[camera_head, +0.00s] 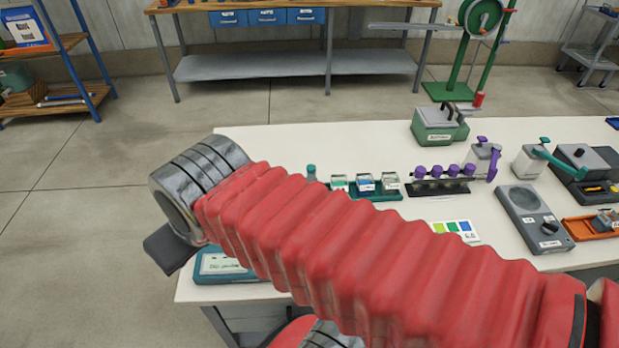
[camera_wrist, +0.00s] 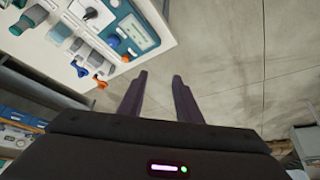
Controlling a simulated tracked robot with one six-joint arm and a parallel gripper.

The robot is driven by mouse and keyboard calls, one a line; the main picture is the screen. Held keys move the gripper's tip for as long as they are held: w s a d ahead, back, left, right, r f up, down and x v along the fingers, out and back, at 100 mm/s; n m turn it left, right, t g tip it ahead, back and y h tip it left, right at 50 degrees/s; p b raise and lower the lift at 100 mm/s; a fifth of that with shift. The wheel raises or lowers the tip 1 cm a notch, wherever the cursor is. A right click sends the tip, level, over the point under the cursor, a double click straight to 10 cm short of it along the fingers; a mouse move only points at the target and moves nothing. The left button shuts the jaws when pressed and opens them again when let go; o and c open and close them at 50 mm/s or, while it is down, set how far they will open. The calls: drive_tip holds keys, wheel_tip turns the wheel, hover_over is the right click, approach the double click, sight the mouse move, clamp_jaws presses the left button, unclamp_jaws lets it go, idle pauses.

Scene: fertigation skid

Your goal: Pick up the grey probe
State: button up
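In the wrist view, my gripper (camera_wrist: 160,75) is open, with two dark fingers apart and only bare floor between them. In the head view only a dark part of it shows beyond the metal wrist of my red-sleeved arm. I cannot pick out the grey probe for certain. My arm hides part of the table in the head view.
The white table (camera_head: 290,143) bears a vial rack (camera_head: 375,192), a purple-capped rack (camera_head: 440,188), a green box (camera_head: 436,124), a grey meter (camera_head: 534,218) and an orange tray (camera_head: 590,228). A workbench (camera_head: 290,66) and a green stand (camera_head: 460,60) are behind. Floor at left is clear.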

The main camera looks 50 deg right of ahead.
drive_tip(key=shift+o, duration=0.2)
drive_tip(key=shift+o, duration=1.2)
drive_tip(key=shift+w+d+r, duration=0.15)
drive_tip(key=w+d+r+m+g+h, duration=0.1)
drive_tip(key=w+d+m+g, duration=0.3)
drive_tip(key=d, duration=0.6)
drive_tip(key=w+d+r+m+t, duration=0.1)
drive_tip(key=w+d, duration=0.4)
drive_tip(key=d, duration=0.4)
drive_tip(key=s+d+f+m+g, duration=0.1)
drive_tip(key=d+f+m, duration=0.1)
drive_tip(key=d, duration=0.9)
drive_tip(key=s+d+f+m+g+y, duration=0.1)
drive_tip(key=d+f, duration=0.4)
drive_tip(key=d, duration=0.6)
drive_tip(key=shift+s+d+m+g, duration=0.15)
drive_tip(key=shift+d+m+g, duration=0.15)
drive_tip(key=shift+m, duration=0.5)
